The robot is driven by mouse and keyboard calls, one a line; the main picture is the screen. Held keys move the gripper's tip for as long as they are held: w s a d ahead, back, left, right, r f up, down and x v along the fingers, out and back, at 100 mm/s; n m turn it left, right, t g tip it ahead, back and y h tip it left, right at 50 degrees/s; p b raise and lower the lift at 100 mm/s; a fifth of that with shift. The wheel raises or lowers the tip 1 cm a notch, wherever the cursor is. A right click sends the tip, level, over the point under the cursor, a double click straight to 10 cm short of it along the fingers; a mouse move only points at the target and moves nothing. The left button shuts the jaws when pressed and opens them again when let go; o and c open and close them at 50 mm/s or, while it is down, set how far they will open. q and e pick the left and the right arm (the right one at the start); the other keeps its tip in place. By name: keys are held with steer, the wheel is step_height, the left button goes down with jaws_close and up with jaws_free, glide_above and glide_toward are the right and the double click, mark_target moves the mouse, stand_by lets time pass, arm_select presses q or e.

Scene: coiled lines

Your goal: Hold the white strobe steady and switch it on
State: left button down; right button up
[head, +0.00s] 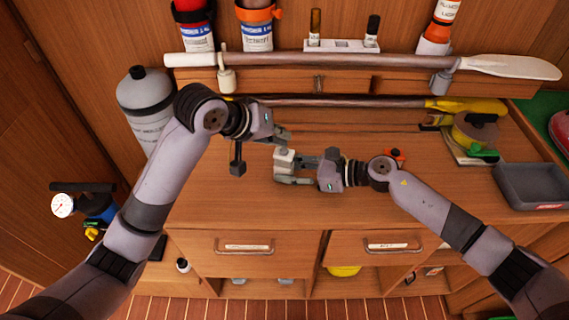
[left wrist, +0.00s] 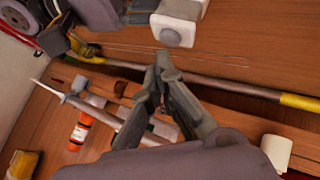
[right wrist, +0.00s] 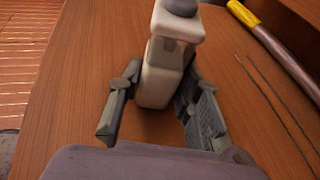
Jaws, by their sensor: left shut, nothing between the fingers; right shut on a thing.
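The white strobe (head: 284,156) stands upright over the middle of the wooden counter, between the fingers of my right gripper (head: 279,167). In the right wrist view the strobe (right wrist: 164,62) has a pale body and a grey knob on top, with a finger on each side. My left gripper (head: 284,136) is shut and empty, just behind and above the strobe. In the left wrist view its closed fingertips (left wrist: 163,62) point at the strobe (left wrist: 175,30), whose near face carries a grey round spot. I see a gap between those fingertips and the strobe.
A long paddle (head: 350,61) lies across the back, with a yellow-ended pole (head: 400,103) below it. A grey tray (head: 533,184) and a yellow pot (head: 474,131) stand at the right. The front of the counter (head: 235,212) is clear above the drawers.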

mark_target(281, 149)
arm_select(q)
steer(key=shift+f, duration=0.15)
stand_by(0.4)
steer(key=shift+f, duration=0.55)
stand_by(0.4)
steer(key=shift+r, duration=0.7)
step_height(281, 149, up, 6)
stand_by(0.6)
arm_select(e)
steer(key=o, duration=0.9)
